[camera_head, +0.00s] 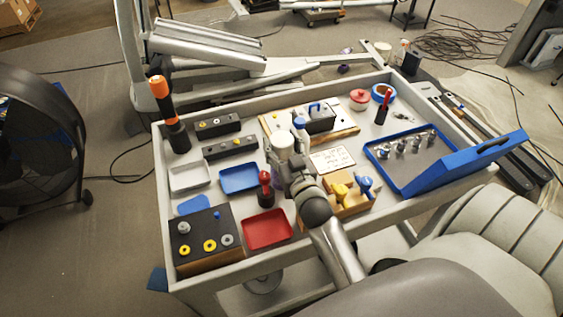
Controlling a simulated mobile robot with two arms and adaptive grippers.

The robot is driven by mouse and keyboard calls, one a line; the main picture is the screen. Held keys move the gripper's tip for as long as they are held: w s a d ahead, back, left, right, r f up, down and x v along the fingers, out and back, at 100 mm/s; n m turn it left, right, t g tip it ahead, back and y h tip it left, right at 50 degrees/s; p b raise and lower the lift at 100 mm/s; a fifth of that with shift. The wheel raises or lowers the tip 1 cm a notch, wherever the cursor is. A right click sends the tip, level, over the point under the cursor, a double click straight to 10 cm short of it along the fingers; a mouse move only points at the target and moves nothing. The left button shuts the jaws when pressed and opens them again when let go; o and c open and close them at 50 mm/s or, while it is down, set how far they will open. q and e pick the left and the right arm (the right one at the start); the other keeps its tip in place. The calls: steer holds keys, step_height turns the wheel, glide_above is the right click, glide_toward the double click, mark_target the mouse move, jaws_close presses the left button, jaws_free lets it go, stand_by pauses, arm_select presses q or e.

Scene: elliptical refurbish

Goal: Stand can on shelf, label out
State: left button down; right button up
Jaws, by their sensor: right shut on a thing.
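My right gripper (289,164) reaches in from the bottom of the view, over the middle of the grey cart top. It is shut on a small white cylinder (283,142), perhaps the can, which looks upright. The fingers and the cylinder's lower part are partly hidden by my own arm. I cannot make out a label on it. No shelf stands out clearly; the cart (151,200) has a flat top with raised edges. My left gripper is not in view.
A blue tray (514,146) with metal parts is at the right. A red tray (266,229), a blue tray (240,178) and a white tray (189,177) lie left of my arm. An orange-and-black tool (165,112) stands at the left corner. A wooden board with a dark box (320,119) is behind.

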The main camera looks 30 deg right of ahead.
steer(key=c, duration=0.4)
steer(key=shift+r, duration=0.1)
jaws_close()
steer(key=shift+r, duration=0.1)
